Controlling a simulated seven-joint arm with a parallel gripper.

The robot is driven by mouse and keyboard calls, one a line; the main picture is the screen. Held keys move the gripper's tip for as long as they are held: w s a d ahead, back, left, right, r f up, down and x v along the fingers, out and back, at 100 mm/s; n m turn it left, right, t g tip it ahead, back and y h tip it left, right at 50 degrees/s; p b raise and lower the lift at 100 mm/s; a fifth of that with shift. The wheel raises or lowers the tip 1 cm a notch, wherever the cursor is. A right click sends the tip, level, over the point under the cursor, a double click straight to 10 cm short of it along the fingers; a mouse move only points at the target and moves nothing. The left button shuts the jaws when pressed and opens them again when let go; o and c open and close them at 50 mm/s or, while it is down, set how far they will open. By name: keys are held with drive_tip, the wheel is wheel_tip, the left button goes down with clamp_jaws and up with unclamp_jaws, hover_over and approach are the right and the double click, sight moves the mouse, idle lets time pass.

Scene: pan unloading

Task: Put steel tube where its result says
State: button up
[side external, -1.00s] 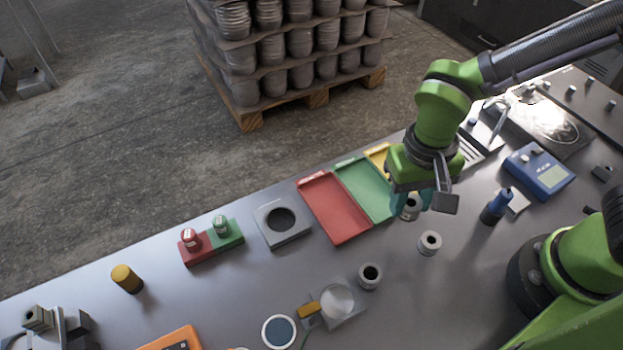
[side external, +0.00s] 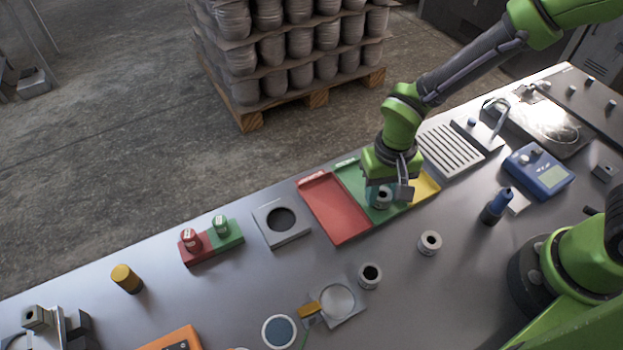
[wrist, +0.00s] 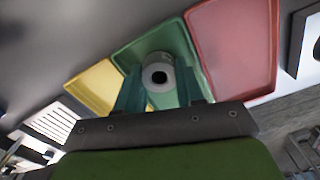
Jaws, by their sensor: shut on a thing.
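My gripper (side external: 381,196) is shut on a steel tube (side external: 383,199), a short grey-white cylinder with a dark bore. In the side view it is over the green tray (side external: 347,176). In the wrist view the tube (wrist: 158,74) sits between the teal fingers (wrist: 158,92), with the green tray (wrist: 196,60) behind it. I cannot tell whether the tube touches the tray floor. The red tray (side external: 334,208) lies to the left and the yellow tray (side external: 425,188) to the right. Two similar tubes stand on the bench, one (side external: 429,242) nearer the arm base and one (side external: 369,275) further left.
A grey block with a round hole (side external: 282,222) stands left of the red tray. A slotted grey plate (side external: 449,149), a blue meter (side external: 538,170) and a blue-topped tool (side external: 496,206) are to the right. A red-green stand (side external: 212,245) is at left.

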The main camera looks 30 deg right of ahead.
drive_tip(key=o, duration=0.9)
drive_tip(key=shift+f, duration=0.1)
drive_tip(key=shift+c, duration=0.2)
wheel_tip(320, 180, up, 12)
drive_tip(key=s+d+r+t+y, duration=0.1)
drive_tip(key=s+d+r+t, duration=0.2)
drive_tip(key=d+r, duration=0.3)
drive_tip(key=s+d+r+t+y, duration=0.1)
drive_tip(key=s+d+r+t, duration=0.3)
drive_tip(key=d, duration=0.3)
drive_tip(key=shift+d+r, duration=0.15)
drive_tip(key=shift+r, duration=0.7)
drive_tip(key=shift+w, duration=0.1)
